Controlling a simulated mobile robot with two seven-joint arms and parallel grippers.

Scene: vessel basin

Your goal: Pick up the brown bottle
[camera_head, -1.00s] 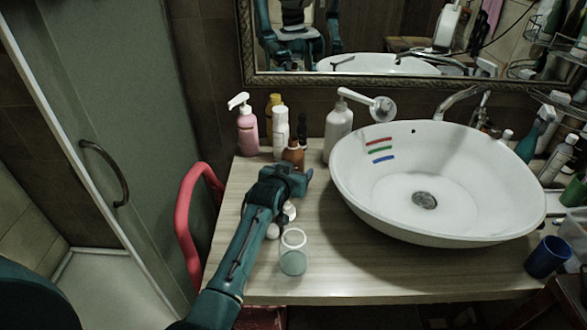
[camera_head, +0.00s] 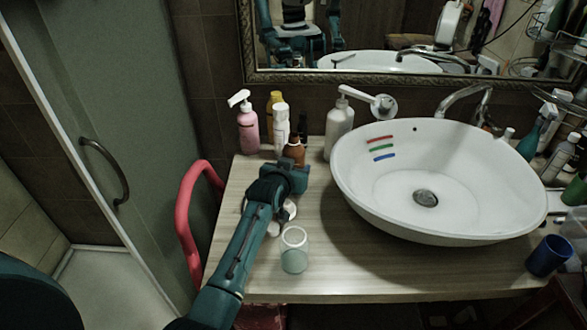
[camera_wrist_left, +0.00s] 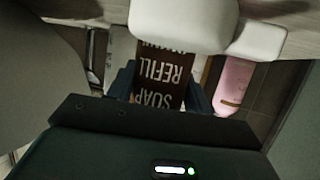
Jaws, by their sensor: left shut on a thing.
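The brown bottle (camera_head: 294,150) stands on the wooden counter, with its upper part showing past my left gripper (camera_head: 290,172) in the head view. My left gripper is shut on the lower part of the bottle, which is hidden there. In the left wrist view the brown bottle (camera_wrist_left: 162,78) sits between the two fingers (camera_wrist_left: 160,92), its white "SOAP REFILL" lettering upside down. The bottle looks upright; I cannot tell whether its base touches the counter. My right gripper is not in view.
A pink pump bottle (camera_head: 248,131), a white bottle (camera_head: 281,130) and a yellow bottle (camera_head: 275,100) stand close behind. A white pump bottle (camera_head: 338,130) and the basin (camera_head: 440,232) are to the right. A clear glass (camera_head: 294,256) stands near the front.

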